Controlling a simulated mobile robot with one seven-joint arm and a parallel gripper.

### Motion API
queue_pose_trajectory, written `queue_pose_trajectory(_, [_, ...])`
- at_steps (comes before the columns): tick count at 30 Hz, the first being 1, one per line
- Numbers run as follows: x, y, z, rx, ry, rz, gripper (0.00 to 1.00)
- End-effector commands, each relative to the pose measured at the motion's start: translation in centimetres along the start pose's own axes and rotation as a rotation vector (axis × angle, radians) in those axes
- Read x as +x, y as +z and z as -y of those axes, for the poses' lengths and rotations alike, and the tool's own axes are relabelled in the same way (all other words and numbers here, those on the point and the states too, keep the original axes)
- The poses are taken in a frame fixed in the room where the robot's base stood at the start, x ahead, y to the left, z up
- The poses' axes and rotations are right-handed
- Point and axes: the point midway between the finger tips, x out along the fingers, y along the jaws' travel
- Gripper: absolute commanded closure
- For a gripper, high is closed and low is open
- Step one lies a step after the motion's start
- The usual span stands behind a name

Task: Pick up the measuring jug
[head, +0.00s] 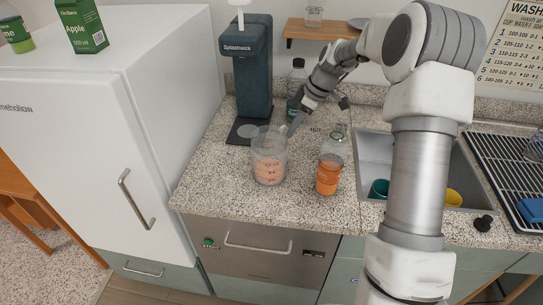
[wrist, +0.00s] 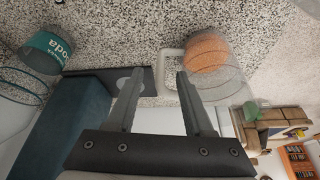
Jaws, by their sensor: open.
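The measuring jug (head: 268,158) is clear with red markings and orange contents, and stands upright on the speckled counter in front of the soda maker. In the wrist view the jug (wrist: 212,62) is at upper right, with its pale handle (wrist: 165,72) towards the fingers. My gripper (head: 319,111) is open and empty, above and behind the jug at its right in the head view. In the wrist view my gripper (wrist: 158,76) has its fingertips either side of the handle in the picture, the right one closer. Contact is not visible.
A glass bottle with orange liquid (head: 329,172) stands right of the jug. A dark soda maker (head: 252,60) and a dark bottle (head: 297,78) stand behind. The sink (head: 372,150) holds cups at right; a white fridge (head: 120,120) stands left. The counter's front left is clear.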

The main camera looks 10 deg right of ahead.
Motion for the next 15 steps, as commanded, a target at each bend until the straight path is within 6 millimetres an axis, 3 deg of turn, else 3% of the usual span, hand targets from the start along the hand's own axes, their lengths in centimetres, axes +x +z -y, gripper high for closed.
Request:
queue_pose_trajectory(5, [1.1,0.0,0.1,0.000,-0.001,0.000,0.48])
queue_pose_trajectory(15, [5.6,0.0,0.2,0.000,-0.003,0.001,0.48])
